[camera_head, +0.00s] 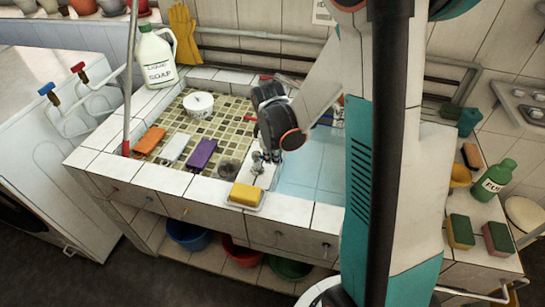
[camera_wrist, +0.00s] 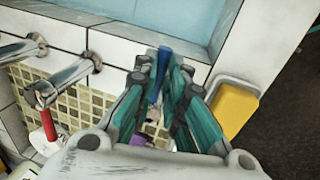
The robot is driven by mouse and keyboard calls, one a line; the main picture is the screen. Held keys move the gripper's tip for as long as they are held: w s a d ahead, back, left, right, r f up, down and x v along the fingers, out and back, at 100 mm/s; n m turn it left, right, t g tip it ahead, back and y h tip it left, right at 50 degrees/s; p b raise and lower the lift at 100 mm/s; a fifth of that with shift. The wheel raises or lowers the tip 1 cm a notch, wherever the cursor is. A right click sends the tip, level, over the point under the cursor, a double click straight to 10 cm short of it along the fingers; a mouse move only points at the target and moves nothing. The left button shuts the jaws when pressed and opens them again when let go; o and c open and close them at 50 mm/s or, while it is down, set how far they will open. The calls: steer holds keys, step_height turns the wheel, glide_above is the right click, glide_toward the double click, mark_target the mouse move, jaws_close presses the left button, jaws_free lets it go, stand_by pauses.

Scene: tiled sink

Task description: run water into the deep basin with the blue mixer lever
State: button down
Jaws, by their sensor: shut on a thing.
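My gripper (camera_wrist: 163,72) is over the white tiled divider between the two basins, its fingertips pointing down in the head view (camera_head: 266,156). It is shut on the slim blue mixer lever (camera_wrist: 160,75), which shows between the teal fingers in the wrist view. In the head view the grip itself is hard to make out. The deep basin (camera_head: 308,172) has light blue tiles and lies right of the divider; it also shows at the top of the wrist view (camera_wrist: 180,14). No water stream can be made out.
A yellow sponge (camera_head: 246,194) lies in a dish at the divider's front. Metal spouts with a red handle (camera_wrist: 47,125) are left in the wrist view. The mosaic basin (camera_head: 205,125) holds orange, white and purple blocks. A soap jug (camera_head: 156,60) stands behind it.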

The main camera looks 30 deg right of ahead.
steer(key=c, duration=1.7)
jaws_free()
steer(key=shift+o, duration=0.2)
step_height(320, 180, up, 12)
steer(key=s+a, duration=0.1)
steer(key=shift+s+a, duration=0.3)
steer(key=shift+a, duration=0.05)
steer(key=shift+f, duration=0.1)
steer(key=s+a+r+m+t, duration=0.2)
steer(key=s+a+r+m, duration=0.2)
steer(key=s, duration=0.3)
steer(key=s+a+r+m+t+y, duration=0.1)
steer(key=s+a+r+m+t, duration=0.2)
steer(key=s+a+m, duration=0.2)
steer(key=shift+s+a+r+t+y, duration=0.3)
steer(key=shift+s+a+r, duration=0.1)
steer(key=shift+s, duration=0.45)
